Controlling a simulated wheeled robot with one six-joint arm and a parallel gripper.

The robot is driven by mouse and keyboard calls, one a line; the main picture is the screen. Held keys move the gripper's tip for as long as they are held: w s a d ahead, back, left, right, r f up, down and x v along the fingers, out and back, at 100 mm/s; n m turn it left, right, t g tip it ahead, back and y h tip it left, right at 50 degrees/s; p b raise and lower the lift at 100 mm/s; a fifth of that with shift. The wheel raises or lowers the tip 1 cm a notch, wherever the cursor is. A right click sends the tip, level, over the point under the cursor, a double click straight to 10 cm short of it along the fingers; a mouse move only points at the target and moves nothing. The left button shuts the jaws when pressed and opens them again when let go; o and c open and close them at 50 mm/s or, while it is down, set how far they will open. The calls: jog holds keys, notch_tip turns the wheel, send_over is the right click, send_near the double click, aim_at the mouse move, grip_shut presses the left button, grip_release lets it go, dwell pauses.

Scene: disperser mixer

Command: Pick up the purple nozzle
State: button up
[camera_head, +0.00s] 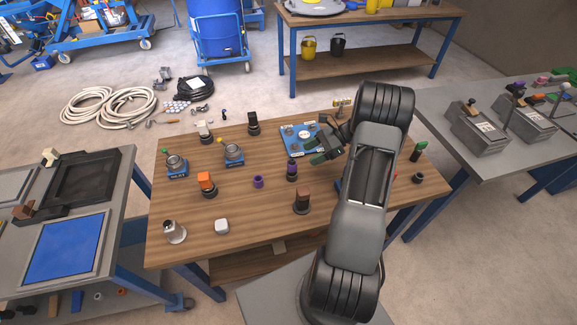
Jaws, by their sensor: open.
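A small purple cylinder (258,182) stands on the wooden table near its middle. A second purple piece (292,168) sits on a dark round base to its right. I cannot tell for certain which of the two is the purple nozzle. My gripper (311,151) is open above the table, over the right part of the blue plate (292,147). It is empty as far as I can see. It is above and to the right of both purple pieces in the picture, closer to the one on the base.
An orange-topped piece (206,181), a brown-topped piece (302,201), a white block (222,226) and a metal fitting (174,231) stand on the table. My arm covers much of the table's right side.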

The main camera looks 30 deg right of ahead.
aim_at(288, 167)
jog(key=shift+p+x, duration=1.05)
jog(key=shift+x, duration=3.95)
jog(key=c, duration=1)
